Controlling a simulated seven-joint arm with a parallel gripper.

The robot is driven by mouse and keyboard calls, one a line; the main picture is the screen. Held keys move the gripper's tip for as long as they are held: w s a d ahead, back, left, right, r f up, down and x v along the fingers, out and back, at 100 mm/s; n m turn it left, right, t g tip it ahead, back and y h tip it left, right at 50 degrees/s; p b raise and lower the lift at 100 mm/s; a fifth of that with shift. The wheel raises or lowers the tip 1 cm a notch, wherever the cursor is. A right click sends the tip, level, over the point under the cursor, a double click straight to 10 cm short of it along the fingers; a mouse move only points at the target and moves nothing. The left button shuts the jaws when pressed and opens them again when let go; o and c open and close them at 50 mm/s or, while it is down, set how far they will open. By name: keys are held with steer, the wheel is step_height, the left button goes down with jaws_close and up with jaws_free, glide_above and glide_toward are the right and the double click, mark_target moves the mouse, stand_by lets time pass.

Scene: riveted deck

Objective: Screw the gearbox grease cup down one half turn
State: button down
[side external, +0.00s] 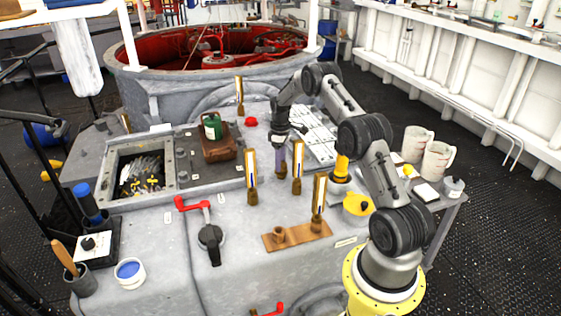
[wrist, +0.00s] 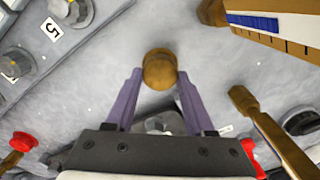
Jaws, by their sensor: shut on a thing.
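The grease cup (wrist: 160,68) is a round brass cap in the upper middle of the wrist view, above the grey deck casing. My gripper (wrist: 159,76) has purple fingers, one on each side of the cup, and is shut on it. In the side external view my gripper (side external: 280,170) points down at the casing top, among the brass gauges. How far the cup is threaded down cannot be told.
Upright brass gauges (side external: 251,180) (side external: 297,168) (side external: 319,200) stand close around my gripper.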

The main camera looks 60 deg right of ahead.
steer(key=shift+r+m, duration=0.1)
steer(key=shift+m, duration=0.5)
steer(key=shift+c, duration=1.3)
jaws_free()
step_height(320, 180, up, 14)
